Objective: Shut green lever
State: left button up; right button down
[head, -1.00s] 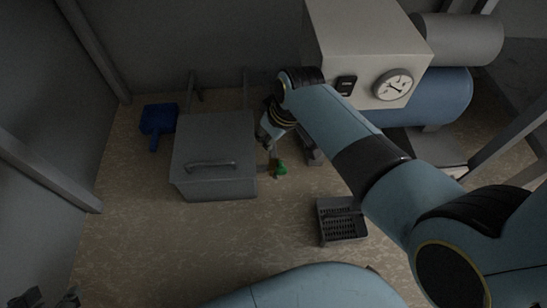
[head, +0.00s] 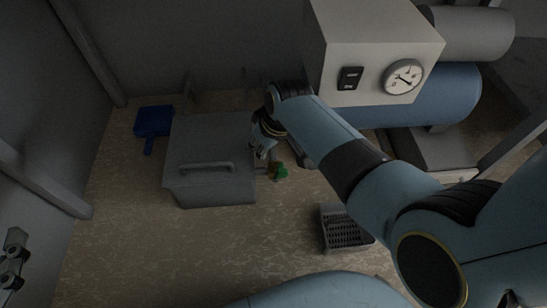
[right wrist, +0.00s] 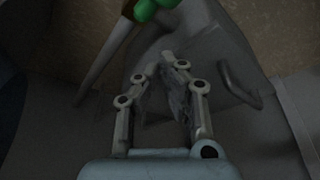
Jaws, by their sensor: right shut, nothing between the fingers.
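The green lever (head: 280,172) is small in the head view, just right of the grey lidded box and low above the floor. In the right wrist view its green end (right wrist: 150,8) is cut off by the top edge, with a pale rod running down to the left. My right gripper (head: 267,154) is just up and left of the lever, beside the box. In the wrist view the right gripper (right wrist: 168,62) is shut and empty, its tips below the green part and apart from it. My left gripper (head: 14,260) is partly visible at the left edge, its jaws unclear.
The grey box (head: 212,190) with a handle stands left of the lever. A blue dustpan (head: 153,121) lies beyond it. A grey slotted crate (head: 345,228) is at lower right. A machine with a gauge (head: 403,77) and a blue tank (head: 450,98) stand behind. Front-left floor is clear.

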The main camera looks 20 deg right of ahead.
aim_at(279, 176)
pick_arm(q)
jog(key=w+r+t+h+b, duration=0.1)
jog(key=w+r+t, duration=0.1)
jog(key=r, duration=0.4)
jog(key=w+d+r+m+t+h, duration=0.1)
jog(key=w+r+t, duration=0.1)
jog(key=r, duration=0.4)
jog(key=shift+d+t+b, duration=0.2)
jog(key=shift+t+b, duration=0.15)
jog(key=shift+t, duration=0.45)
pick_arm(e)
jog(key=shift+s+d+f, duration=0.1)
jog(key=shift+s+d, duration=0.2)
jog(key=shift+s, duration=0.3)
jog(key=shift+s+d+f, duration=0.1)
jog(key=shift+s+d, duration=0.15)
jog(key=shift+s, duration=0.3)
jog(key=shift+s+d+f, duration=0.1)
jog(key=shift+s+d, duration=0.2)
jog(key=shift+s, duration=0.3)
